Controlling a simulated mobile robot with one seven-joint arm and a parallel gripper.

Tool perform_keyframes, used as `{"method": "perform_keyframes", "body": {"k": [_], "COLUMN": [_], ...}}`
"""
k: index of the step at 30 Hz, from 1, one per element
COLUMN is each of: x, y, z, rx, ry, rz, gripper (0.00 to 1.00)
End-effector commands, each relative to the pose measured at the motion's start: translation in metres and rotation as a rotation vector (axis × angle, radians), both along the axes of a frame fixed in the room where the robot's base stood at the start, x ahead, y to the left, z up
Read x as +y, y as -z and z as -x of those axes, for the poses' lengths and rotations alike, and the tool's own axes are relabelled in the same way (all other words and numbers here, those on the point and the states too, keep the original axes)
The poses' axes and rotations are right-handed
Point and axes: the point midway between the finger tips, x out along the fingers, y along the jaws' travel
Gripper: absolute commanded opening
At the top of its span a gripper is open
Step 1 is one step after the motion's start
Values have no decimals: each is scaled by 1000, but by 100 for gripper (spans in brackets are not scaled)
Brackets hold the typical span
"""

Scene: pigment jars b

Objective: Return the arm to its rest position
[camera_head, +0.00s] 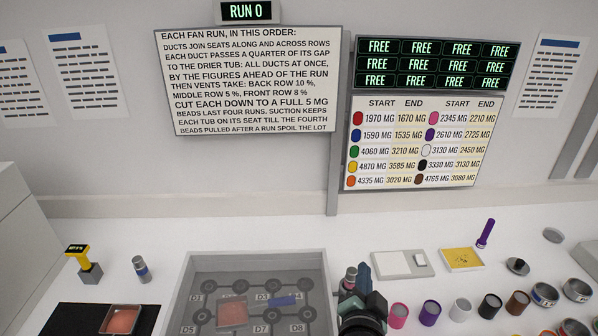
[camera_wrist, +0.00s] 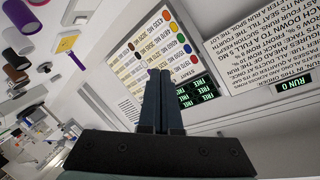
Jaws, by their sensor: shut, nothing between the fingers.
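My gripper (camera_head: 364,272) is at the bottom middle of the head view, just right of the grey tray. Its dark fingers point up and away, towards the wall. In the wrist view my gripper (camera_wrist: 161,76) shows its two fingers pressed together with nothing between them. The wrist view is tilted and looks at the wall signs. A small jar with a pinkish top (camera_head: 349,277) shows right beside the fingers in the head view; I cannot tell whether they touch.
A grey tray (camera_head: 258,262) with marked seats holds a reddish square and a blue piece. Several coloured jars, such as the purple jar (camera_head: 429,312), and metal tins (camera_head: 576,290) stand at right. A white scale (camera_head: 392,265) lies behind.

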Motion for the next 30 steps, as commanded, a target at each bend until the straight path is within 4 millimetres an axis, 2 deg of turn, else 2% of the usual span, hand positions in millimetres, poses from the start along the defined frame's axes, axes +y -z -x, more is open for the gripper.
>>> {"method": "perform_keyframes", "body": {"k": [1, 4, 6, 8, 9, 11, 12, 15, 18, 22, 26, 30], "x": [10, 27, 41, 53, 61, 74, 82, 101, 115, 126, 130, 130], "y": [-37, -112, -164, -208, -237, -278, -304, -360, -400, -429, -441, -441], "z": [-10, -16, -12, -3, 6, 24, 38, 80, 122, 163, 181, 182], "rx": [-69, -186, -273, -348, -399, -478, -530, -654, -758, -846, -880, -882], "ry": [-26, -64, -81, -90, -93, -93, -89, -68, -37, 0, 18, 19], "rz": [58, 179, 266, 339, 388, 463, 511, 627, 721, 800, 833, 835], "gripper": [0, 0, 0, 0, 0, 0, 0, 0, 0, 0, 0, 0]}}
